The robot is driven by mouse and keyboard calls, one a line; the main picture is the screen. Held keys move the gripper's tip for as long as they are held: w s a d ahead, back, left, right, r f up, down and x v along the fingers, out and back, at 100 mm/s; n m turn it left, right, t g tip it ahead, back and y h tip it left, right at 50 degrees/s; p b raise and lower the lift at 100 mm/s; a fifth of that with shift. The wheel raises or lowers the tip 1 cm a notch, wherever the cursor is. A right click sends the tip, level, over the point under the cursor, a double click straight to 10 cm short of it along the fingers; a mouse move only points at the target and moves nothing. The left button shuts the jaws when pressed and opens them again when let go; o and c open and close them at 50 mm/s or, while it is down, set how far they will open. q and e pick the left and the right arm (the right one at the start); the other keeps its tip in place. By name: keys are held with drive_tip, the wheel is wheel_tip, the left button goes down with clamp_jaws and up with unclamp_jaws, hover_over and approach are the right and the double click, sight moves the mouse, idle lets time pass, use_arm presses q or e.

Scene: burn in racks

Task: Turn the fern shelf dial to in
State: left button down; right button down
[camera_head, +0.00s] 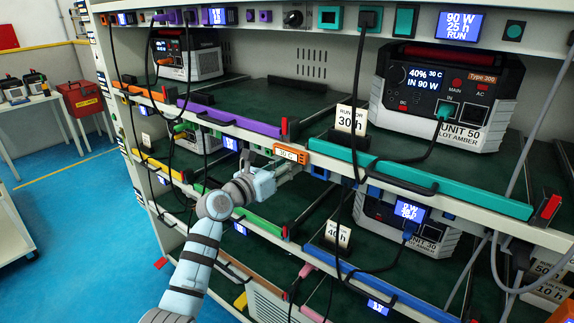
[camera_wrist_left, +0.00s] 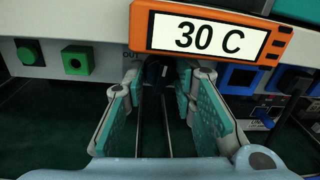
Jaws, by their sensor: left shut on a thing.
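The dial (camera_wrist_left: 161,72) is a small dark knob on the white shelf rail in the left wrist view, just below an orange 30 C display. Letters reading OUT show on the rail to its left; the display and fingers hide the rest, and I cannot tell its pointer's direction. My left gripper (camera_wrist_left: 160,88) is shut on the dial, one teal-padded finger on each side. In the head view my left gripper (camera_head: 284,168) reaches the rail under the orange display (camera_head: 291,153), and the dial is hidden there. My right gripper is not in view.
A green button (camera_wrist_left: 29,52) and green socket (camera_wrist_left: 76,60) sit left of the dial; a blue socket (camera_wrist_left: 241,78) sits right. The orange display overhangs the fingers closely. Black cables (camera_head: 356,95) hang before the rack. A Unit 50 power station (camera_head: 440,97) stands above right.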

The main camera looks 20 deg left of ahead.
use_arm(q)
drive_tip(key=m+b, duration=0.1)
drive_tip(key=m, duration=0.4)
drive_tip(key=m+b, duration=0.1)
drive_tip(key=m, duration=0.4)
drive_tip(key=shift+g+y+b, duration=0.3)
drive_tip(key=shift+m, duration=0.4)
drive_tip(key=c, duration=1.4)
unclamp_jaws()
drive_tip(key=shift+o, duration=0.4)
drive_tip(key=shift+r, duration=0.1)
drive_tip(key=shift+r, duration=0.1)
